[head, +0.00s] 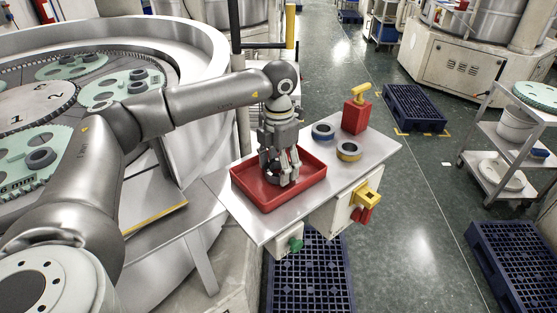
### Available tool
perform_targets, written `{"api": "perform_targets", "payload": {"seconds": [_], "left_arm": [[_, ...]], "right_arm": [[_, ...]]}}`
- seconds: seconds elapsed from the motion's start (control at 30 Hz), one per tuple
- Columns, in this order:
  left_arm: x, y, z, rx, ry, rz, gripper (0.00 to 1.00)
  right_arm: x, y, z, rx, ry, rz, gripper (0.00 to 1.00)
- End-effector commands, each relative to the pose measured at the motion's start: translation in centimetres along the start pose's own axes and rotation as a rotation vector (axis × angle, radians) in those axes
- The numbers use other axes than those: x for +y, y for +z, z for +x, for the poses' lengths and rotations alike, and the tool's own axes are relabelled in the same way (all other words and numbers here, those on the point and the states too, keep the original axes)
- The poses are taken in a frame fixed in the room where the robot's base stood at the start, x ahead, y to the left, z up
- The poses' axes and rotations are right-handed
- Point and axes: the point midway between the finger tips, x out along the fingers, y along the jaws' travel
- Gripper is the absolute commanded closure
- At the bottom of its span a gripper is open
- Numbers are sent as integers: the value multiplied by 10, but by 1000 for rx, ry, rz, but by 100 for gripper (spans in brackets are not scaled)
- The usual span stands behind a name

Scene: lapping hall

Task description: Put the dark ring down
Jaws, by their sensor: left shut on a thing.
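My left gripper (287,178) points down over the red tray (245,190) on the grey table. It is shut on the dark ring (271,168), which shows partly beside and behind the fingers, inside the tray's outline. The fingers hide part of the ring, and I cannot tell whether it touches the tray floor. My right gripper is not in view.
A blue-banded ring (323,131) and a yellow-banded ring (349,151) lie right of the tray. A red can with a yellow top (356,115) stands behind them. The lapping machine (190,50) is at left. The table's right end (385,150) is clear.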

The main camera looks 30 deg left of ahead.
Motion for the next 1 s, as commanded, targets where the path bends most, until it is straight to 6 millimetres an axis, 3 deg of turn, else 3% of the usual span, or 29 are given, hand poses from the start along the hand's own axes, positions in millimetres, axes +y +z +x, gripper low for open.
{"api": "perform_targets", "payload": {"seconds": [0.37, 0.4, 0.57, 1.0], "left_arm": [[0, 0, 6, 0, 0, 0, 67], [0, 0, 6, 0, 0, 0, 37], [0, 0, 5, 1, 0, 0, 17], [0, 0, -1, -2, 0, 0, 17]], "right_arm": [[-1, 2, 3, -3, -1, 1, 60], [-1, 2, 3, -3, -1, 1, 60], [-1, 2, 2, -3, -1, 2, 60], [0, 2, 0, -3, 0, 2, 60]]}}
